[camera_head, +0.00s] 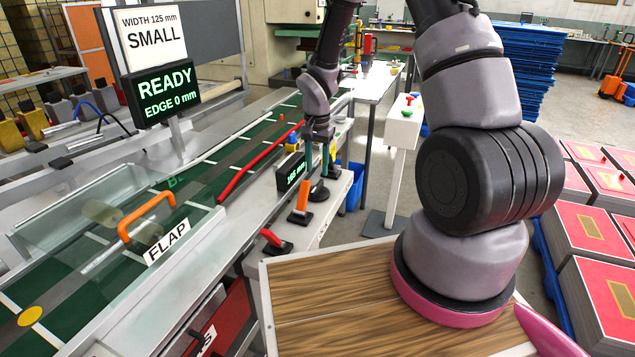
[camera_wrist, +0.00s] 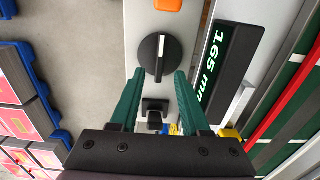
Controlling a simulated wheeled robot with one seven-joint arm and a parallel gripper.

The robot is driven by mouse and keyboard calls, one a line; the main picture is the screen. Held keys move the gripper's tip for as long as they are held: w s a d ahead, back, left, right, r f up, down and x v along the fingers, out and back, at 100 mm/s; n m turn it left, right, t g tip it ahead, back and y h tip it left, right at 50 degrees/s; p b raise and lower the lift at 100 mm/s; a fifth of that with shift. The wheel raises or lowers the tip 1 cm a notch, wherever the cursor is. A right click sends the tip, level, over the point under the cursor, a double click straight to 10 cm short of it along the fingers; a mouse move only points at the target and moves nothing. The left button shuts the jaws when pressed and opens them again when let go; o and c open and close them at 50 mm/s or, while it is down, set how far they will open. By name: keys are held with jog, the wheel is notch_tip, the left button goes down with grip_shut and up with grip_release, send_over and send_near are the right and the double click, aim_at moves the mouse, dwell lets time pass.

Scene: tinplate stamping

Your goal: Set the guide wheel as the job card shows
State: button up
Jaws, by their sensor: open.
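The job card (camera_head: 152,38) reads "WIDTH 125 mm SMALL". The guide wheel is a round black knob with a white line; it shows in the wrist view (camera_wrist: 152,60) just ahead of and partly between my fingertips, and in the head view (camera_head: 318,194) below my gripper. The small display (camera_wrist: 213,65) beside it reads 165 mm; it also shows in the head view (camera_head: 289,172). My gripper (camera_head: 325,163) is open and empty, with its teal fingers apart, also in the wrist view (camera_wrist: 158,76). I cannot tell whether a finger touches the knob.
A sign (camera_head: 166,95) reads "READY EDGE 0 mm". A red rail (camera_head: 256,163) runs along the green belt (camera_head: 200,185). An orange lever (camera_head: 302,200) and a red handle (camera_head: 272,238) stand near the knob. A flap with an orange handle (camera_head: 146,215) covers the near belt.

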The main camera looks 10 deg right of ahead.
aim_at(317, 186)
notch_tip(317, 186, down, 6)
jog(key=shift+r, duration=0.1)
grip_shut()
